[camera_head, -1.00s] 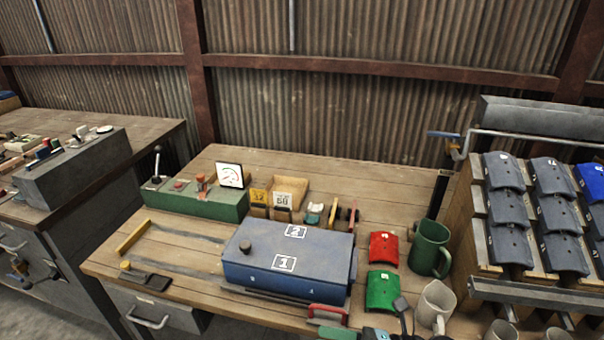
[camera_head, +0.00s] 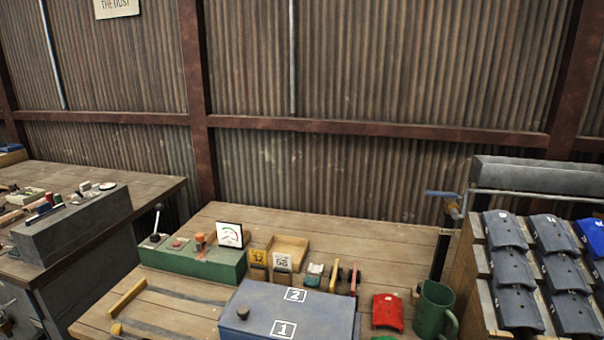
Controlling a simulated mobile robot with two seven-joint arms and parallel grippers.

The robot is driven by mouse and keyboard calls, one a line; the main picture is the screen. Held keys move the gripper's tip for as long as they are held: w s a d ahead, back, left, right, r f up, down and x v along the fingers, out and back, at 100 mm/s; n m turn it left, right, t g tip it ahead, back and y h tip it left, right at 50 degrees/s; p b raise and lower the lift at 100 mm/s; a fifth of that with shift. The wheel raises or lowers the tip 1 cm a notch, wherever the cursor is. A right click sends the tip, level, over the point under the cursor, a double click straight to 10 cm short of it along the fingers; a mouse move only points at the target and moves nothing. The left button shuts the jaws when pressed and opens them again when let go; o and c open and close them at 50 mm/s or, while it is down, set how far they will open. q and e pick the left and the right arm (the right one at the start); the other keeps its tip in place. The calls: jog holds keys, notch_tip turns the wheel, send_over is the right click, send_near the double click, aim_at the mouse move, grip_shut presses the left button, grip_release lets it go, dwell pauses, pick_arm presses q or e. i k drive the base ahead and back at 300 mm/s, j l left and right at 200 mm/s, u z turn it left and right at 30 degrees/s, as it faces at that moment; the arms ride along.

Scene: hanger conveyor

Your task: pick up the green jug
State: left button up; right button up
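The green jug (camera_head: 430,309) stands upright on the wooden workbench near the lower right of the head view. Its handle is on its right side, and its base is close to the lower picture edge. A red curved piece (camera_head: 387,312) lies just left of it, and the rack of dark curved pieces is to its right. Neither of my grippers is in view.
A blue box (camera_head: 262,318) marked 1 and 2 sits left of the jug. A dark upright post (camera_head: 440,256) stands just behind the jug. A rack with dark curved pieces (camera_head: 514,268) rises at right. The bench (camera_head: 390,250) behind the red piece is mostly clear.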

aim_at(435, 307)
jog(key=i+l+z, duration=0.1)
jog(key=l+z, duration=0.2)
jog(key=l, duration=2.55)
